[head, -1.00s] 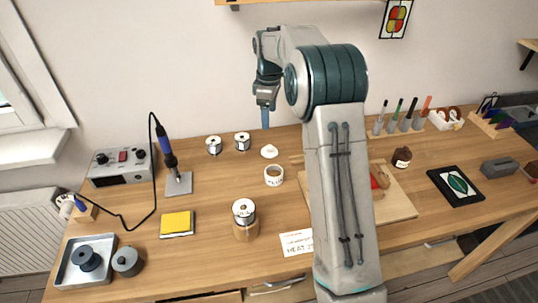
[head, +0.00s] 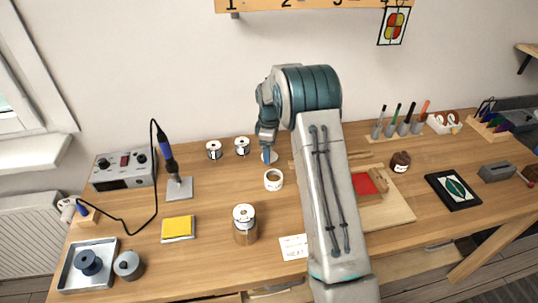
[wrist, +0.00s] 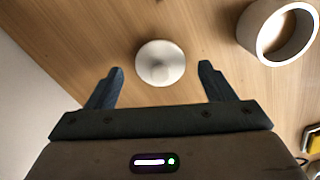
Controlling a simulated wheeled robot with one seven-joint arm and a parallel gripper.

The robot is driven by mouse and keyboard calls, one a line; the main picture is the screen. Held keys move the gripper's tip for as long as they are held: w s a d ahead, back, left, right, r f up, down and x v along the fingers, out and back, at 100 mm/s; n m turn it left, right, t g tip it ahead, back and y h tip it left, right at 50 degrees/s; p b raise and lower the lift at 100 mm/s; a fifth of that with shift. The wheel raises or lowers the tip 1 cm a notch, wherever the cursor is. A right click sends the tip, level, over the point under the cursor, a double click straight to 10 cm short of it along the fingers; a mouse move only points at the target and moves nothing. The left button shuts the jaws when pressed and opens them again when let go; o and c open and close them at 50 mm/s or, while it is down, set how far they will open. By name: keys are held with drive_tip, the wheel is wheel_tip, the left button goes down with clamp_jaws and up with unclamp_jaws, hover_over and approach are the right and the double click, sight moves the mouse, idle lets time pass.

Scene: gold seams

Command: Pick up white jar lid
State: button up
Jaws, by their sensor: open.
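The white jar lid (wrist: 160,62) is a round white disc with a raised knob, lying on the wooden bench. In the wrist view it sits just beyond and between the fingertips of my gripper (wrist: 160,72), which is open and empty. In the head view the lid (head: 273,156) is partly hidden by my gripper (head: 267,154), which is low over it. A white open jar (head: 273,180) stands just in front of the lid; in the wrist view it shows at upper right (wrist: 280,32), apart from the right finger.
A soldering iron (head: 170,165) stands further left. A wooden board (head: 390,213) lies to the right, partly behind my arm.

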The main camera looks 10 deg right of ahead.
drive_tip(key=shift+f, duration=0.75)
drive_tip(key=c, duration=1.1)
drive_tip(key=shift+o, duration=0.2)
drive_tip(key=shift+r, duration=0.15)
